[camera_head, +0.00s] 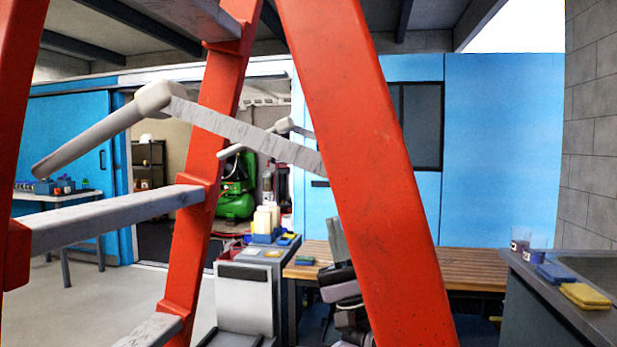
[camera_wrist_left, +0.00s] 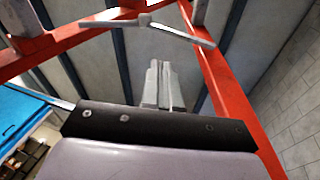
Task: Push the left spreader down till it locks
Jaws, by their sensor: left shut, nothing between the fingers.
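The orange stepladder's left spreader (camera_head: 240,133) is a grey two-part bar in the head view. Its middle hinge (camera_head: 160,96) stands high, so the bar is bent upward in a peak. A second spreader (camera_head: 285,126), smaller and farther back, is also bent upward, partly hidden by the ladder rails. My left gripper (camera_head: 336,240) points upward, low behind the thick front rail, which hides part of it. In the left wrist view its fingers (camera_wrist_left: 158,85) are together and empty. A bent spreader (camera_wrist_left: 150,20) shows beyond the fingertips, apart from them; I cannot tell which one.
Orange ladder rails (camera_head: 365,150) and grey steps (camera_head: 115,218) stand close in front. A wooden bench (camera_head: 460,268) and a grey cabinet (camera_head: 245,300) are behind. A sink counter (camera_head: 540,300) is at right. Open floor (camera_head: 60,300) shows at left.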

